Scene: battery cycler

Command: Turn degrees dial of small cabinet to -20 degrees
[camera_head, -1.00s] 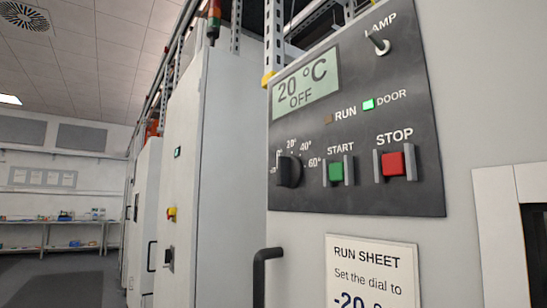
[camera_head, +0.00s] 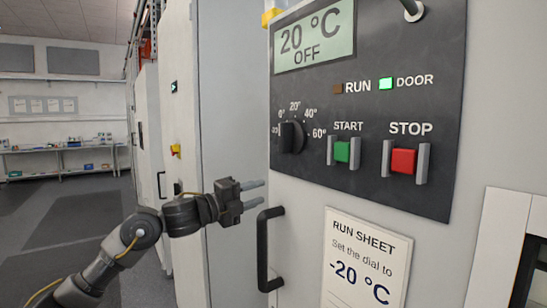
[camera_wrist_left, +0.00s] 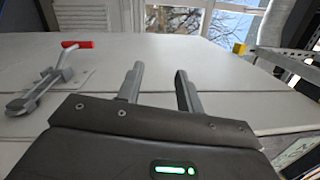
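The degrees dial (camera_head: 291,137) is a black knob at the left of the dark control panel (camera_head: 400,120). Its grip ridge looks roughly upright, but I cannot read its exact pointing. The scale runs around it up to 60°, and the leftmost label is partly hidden. The display (camera_head: 314,38) reads 20 °C OFF. My left gripper (camera_head: 264,193) is below and left of the dial, apart from it, just above the door handle. Its two fingers are apart and empty, as the left wrist view (camera_wrist_left: 159,73) also shows. My right gripper is not in view.
A black door handle (camera_head: 263,250) stands out below the panel. Green START (camera_head: 342,151) and red STOP (camera_head: 403,161) buttons sit right of the dial. A run sheet (camera_head: 365,260) says to set the dial to -20 °C. A red-tipped clamp (camera_wrist_left: 45,82) shows in the wrist view.

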